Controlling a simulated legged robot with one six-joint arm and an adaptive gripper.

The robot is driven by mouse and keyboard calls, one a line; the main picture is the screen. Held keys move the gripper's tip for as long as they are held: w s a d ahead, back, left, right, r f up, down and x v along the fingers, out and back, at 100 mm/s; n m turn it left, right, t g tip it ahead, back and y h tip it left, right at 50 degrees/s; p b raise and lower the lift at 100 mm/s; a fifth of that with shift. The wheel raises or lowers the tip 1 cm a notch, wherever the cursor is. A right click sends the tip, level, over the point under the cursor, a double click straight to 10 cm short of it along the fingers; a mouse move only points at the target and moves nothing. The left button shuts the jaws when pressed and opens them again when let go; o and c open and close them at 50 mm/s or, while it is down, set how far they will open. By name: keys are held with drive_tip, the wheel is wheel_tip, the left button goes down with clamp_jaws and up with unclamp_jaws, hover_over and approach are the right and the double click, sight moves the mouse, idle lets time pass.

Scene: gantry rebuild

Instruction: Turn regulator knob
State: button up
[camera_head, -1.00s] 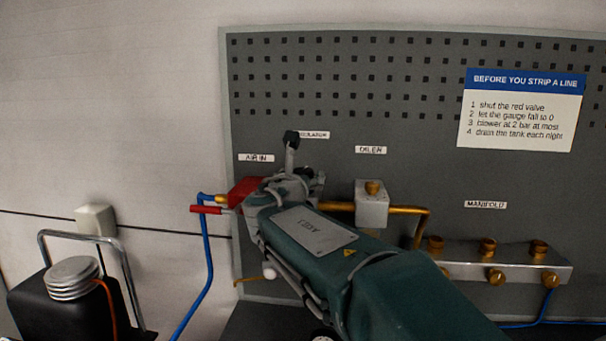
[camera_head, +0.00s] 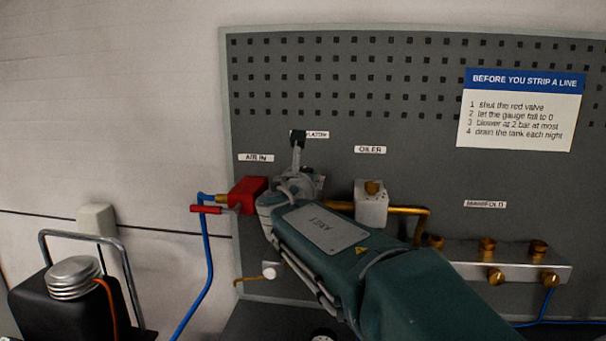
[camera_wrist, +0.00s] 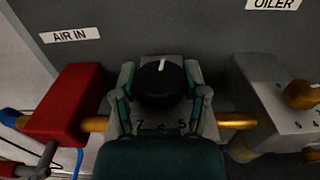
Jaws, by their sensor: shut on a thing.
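The regulator knob (camera_wrist: 158,92) is black and round with a white index mark. It sits on a grey regulator body with printed numbers, including 7, 6 and 5, along its lower side. The white mark points up, away from those numbers in the wrist view. My gripper (camera_wrist: 160,80) has a finger on each side of the knob and is shut on it.
The red valve (camera_head: 248,193) is left of the regulator, shown also in the wrist view (camera_wrist: 68,104). The oiler block (camera_head: 371,206) stands close on the right. A black tank (camera_head: 60,307) stands lower left.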

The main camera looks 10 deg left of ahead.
drive_tip(key=shift+n+g+y, duration=0.3)
drive_tip(key=shift+n+y, duration=0.8)
drive_tip(key=shift+y, duration=0.6)
drive_tip(key=shift+a, duration=0.1)
drive_tip(key=o, duration=1.2)
drive_tip(key=shift+c, duration=0.2)
drive_tip(key=v, duration=1.2)
